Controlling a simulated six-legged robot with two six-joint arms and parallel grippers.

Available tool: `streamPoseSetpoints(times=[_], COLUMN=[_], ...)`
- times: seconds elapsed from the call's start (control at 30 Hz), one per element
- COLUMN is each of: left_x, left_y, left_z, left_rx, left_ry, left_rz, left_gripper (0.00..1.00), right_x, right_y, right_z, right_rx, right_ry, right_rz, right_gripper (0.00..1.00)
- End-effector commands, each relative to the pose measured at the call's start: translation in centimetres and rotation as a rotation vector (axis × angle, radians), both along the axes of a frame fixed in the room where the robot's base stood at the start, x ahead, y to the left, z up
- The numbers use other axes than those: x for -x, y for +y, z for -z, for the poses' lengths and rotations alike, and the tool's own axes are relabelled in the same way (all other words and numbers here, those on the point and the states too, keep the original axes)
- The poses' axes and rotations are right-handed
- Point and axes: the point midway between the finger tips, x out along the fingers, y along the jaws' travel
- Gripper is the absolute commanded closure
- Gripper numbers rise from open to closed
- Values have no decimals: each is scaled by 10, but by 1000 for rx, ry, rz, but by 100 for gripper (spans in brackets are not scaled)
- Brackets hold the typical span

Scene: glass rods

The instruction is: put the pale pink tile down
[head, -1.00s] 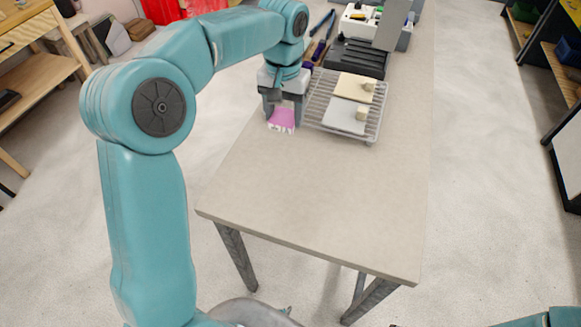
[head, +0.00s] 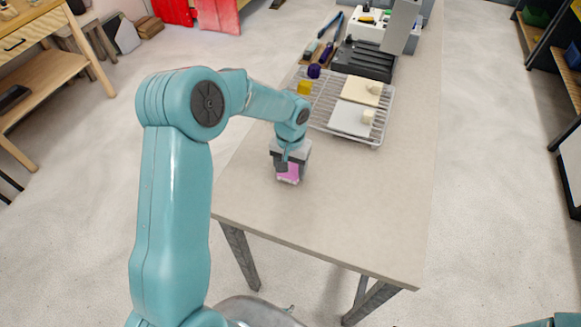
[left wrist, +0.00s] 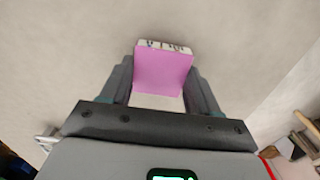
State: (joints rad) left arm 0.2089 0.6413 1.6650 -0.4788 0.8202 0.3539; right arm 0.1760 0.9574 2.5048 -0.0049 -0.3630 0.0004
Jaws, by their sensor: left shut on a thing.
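The pale pink tile (head: 288,173) is between the fingers of my left gripper (head: 290,168), over the near left part of the table (head: 330,205). The left wrist view shows the pink face of the tile (left wrist: 163,72) with a finger of my left gripper (left wrist: 162,85) against each side. A pale edge with dark marks runs along its far end. I cannot tell whether the tile touches the table. My right gripper is not in view.
A wire rack (head: 380,128) stands behind the gripper, holding a cream tile (head: 358,90), a pale grey tile (head: 348,119) and small blocks. A dark ribbed tray (head: 362,60) and a white bin (head: 366,33) are farther back. The near tabletop is clear.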

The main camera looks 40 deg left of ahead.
Motion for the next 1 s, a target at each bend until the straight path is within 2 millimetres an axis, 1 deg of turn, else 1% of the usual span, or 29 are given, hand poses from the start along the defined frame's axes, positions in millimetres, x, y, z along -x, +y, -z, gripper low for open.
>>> streamPoseSetpoints(times=[0.1, 0.33, 0.47, 0.5, 0.53, 0.57, 0.87, 0.9, 0.97, 1.0], left_x=[-1, -1, -1, -1, -1, -1, -1, -1, -2, -2], left_y=[0, 0, 0, 0, 0, 0, 0, 0, 0, 1], left_z=[10, 11, 15, 14, 14, 13, 11, 8, 4, -2], left_rx=[0, 0, 0, 0, 0, 0, 0, 0, -1, -2], left_ry=[0, -2, -2, -1, -1, -1, -1, -1, -4, -7], left_rz=[0, 0, 0, 0, 0, 0, 0, 0, 0, -1], left_gripper=[80, 80, 80, 29, 19, 13, 13, 13, 13, 13], right_x=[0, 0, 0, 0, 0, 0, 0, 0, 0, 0], right_y=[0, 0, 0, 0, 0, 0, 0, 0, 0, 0], right_z=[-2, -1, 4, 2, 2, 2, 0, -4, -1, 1], right_rx=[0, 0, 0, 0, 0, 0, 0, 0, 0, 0], right_ry=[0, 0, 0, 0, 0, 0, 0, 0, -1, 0], right_rz=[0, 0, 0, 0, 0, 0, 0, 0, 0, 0], right_gripper=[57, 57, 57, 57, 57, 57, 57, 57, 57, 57])
